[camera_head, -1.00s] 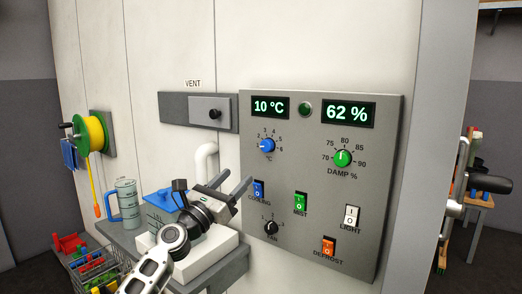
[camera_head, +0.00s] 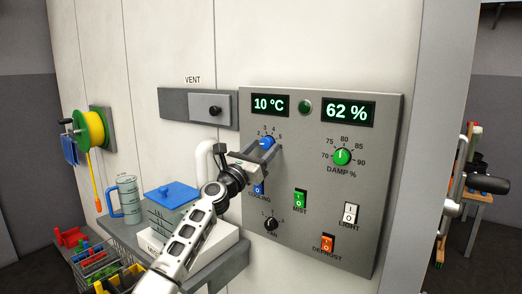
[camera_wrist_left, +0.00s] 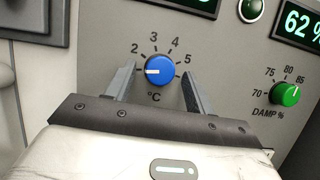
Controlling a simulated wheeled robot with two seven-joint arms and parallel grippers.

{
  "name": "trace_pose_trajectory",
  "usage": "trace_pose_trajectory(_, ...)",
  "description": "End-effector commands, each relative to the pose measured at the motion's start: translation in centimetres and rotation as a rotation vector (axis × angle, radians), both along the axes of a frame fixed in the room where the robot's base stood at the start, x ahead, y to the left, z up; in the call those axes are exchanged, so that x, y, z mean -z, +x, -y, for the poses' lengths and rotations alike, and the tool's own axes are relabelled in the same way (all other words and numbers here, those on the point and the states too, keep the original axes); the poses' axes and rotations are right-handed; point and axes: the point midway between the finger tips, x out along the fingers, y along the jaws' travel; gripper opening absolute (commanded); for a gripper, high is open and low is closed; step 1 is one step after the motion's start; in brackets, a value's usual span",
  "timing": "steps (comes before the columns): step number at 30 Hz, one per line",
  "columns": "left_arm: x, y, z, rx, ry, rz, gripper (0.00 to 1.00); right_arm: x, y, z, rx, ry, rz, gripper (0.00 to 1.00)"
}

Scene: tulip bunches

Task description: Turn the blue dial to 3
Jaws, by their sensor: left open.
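The blue dial (camera_head: 267,143) is at the upper left of the grey control panel, under the 10 °C display. In the left wrist view the dial (camera_wrist_left: 160,70) has a white pointer mark turned to the left, below the printed 2. The number 3 is printed above the dial, a little left of its top. My left gripper (camera_head: 261,150) is at the dial, its jaws open. In the wrist view one finger is on each side of the dial, with gaps showing. Whether a finger touches it cannot be told. My right gripper is not in view.
The panel (camera_head: 390,130) also carries a green damp dial (camera_head: 342,156), a black fan dial (camera_head: 270,224) and several rocker switches. The blue cooling switch (camera_head: 258,188) is just below my gripper. A shelf (camera_head: 226,270) with a blue-lidded container (camera_head: 172,193) is below left.

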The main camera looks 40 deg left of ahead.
Motion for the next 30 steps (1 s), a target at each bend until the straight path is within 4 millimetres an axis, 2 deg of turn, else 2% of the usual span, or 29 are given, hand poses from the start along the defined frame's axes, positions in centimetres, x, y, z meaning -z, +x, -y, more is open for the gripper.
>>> trace_pose_trajectory(2, 0.0, 0.0, 0.0, 0.000, 0.000, 0.000, 0.51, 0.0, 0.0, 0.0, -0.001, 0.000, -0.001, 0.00)
trace_pose_trajectory(6, 0.0, 0.0, 0.0, 0.000, 0.000, 0.000, 0.12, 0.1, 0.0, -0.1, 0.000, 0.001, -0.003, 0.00)
trace_pose_trajectory(7, 0.0, 0.0, 0.0, 0.000, -0.001, 0.000, 0.09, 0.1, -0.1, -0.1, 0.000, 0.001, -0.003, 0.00)
trace_pose_trajectory(20, 0.3, -0.1, -0.1, 0.000, 0.073, -0.008, 0.09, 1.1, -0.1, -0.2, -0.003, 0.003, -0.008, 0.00)
trace_pose_trajectory(30, 0.4, -0.1, -0.5, -0.001, 0.335, -0.036, 0.09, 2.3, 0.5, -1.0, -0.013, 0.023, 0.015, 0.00)
